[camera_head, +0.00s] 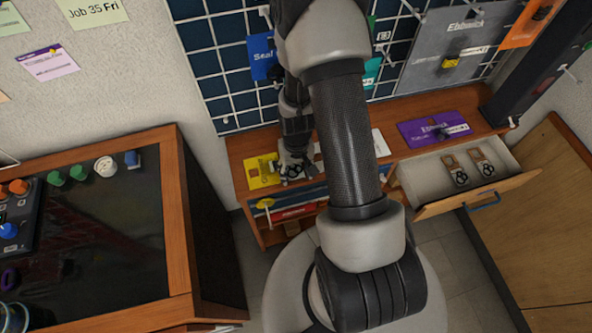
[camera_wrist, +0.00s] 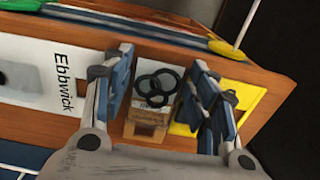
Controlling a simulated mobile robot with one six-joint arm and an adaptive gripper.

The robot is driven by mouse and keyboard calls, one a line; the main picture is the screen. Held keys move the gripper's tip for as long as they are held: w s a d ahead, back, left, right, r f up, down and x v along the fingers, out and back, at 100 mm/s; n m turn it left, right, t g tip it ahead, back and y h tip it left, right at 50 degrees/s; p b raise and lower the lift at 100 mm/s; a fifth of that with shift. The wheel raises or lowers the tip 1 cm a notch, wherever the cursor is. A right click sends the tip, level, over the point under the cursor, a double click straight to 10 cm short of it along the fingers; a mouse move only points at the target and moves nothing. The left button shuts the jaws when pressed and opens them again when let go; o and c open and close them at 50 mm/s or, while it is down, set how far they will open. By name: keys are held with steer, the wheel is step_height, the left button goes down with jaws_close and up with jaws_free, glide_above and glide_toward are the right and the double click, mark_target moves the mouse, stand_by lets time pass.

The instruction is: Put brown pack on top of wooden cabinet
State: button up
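A brown pack (camera_wrist: 146,124) with black rings lies on the wooden bench top, seen between my fingers in the wrist view. My gripper (camera_wrist: 160,100) is open, pointing down, with one blue-grey finger on each side of the pack; a gap shows on the right side, and contact on the left cannot be told. In the head view my gripper (camera_head: 297,168) is low over the bench beside a yellow card, and the arm largely hides the pack. A wood-framed cabinet (camera_head: 183,215) with a dark top stands at the left; a plain wooden cabinet (camera_head: 545,235) stands at the right.
The bench (camera_head: 240,150) carries a yellow card (camera_head: 261,172), a white card (camera_wrist: 45,75) and a purple card (camera_head: 433,128). An open drawer (camera_head: 475,192) holds two similar ringed packs. Coloured knobs line the dark top's back; its middle is clear.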

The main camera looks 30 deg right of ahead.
steer(key=o, duration=0.3)
steer(key=shift+r, duration=0.1)
steer(key=a+r+t+p, duration=0.1)
steer(key=a+r+p, duration=0.1)
steer(key=r, duration=1)
steer(key=a+r+p, duration=0.1)
steer(key=r+p, duration=0.2)
steer(key=r, duration=0.9)
steer(key=s+a+r+n+t, duration=0.1)
steer(key=s+a+r, duration=0.3)
steer(key=s+r, duration=0.2)
steer(key=s+a+r+n+t, duration=0.2)
steer(key=s+r, duration=0.5)
steer(key=r, duration=0.4)
steer(key=shift+s+a+t, duration=0.3)
steer(key=shift+a, duration=0.55)
